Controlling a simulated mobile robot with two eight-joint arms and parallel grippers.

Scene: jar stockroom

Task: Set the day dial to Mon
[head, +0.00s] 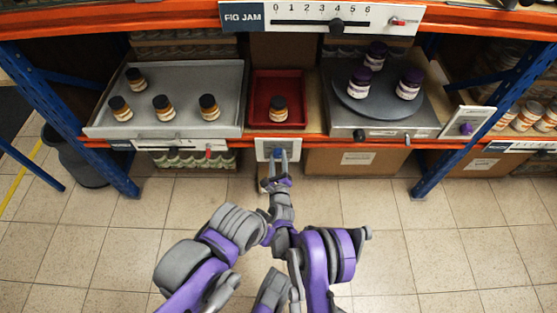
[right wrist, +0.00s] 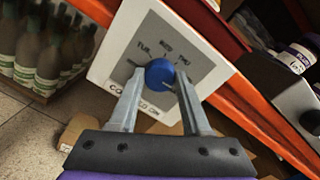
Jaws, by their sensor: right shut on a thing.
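The day dial is a blue knob (right wrist: 160,74) on a white plate (right wrist: 118,62) fixed to the orange shelf edge. Small day labels stand around the knob; they are slanted and partly hidden, and I cannot tell which one it points to. In the head view the dial plate (head: 290,143) sits below the red tray. My right gripper (head: 278,160) reaches up to it from below. In the right wrist view its two fingers (right wrist: 158,88) are shut on the knob from both sides. My left gripper does not show clearly.
A grey tray (head: 105,118) with several jars stands left of the red tray (head: 258,118), which holds one jar. A dark turntable (head: 378,112) with jars stands right, beside a purple knob (head: 466,128). A scale panel (head: 300,18) hangs above.

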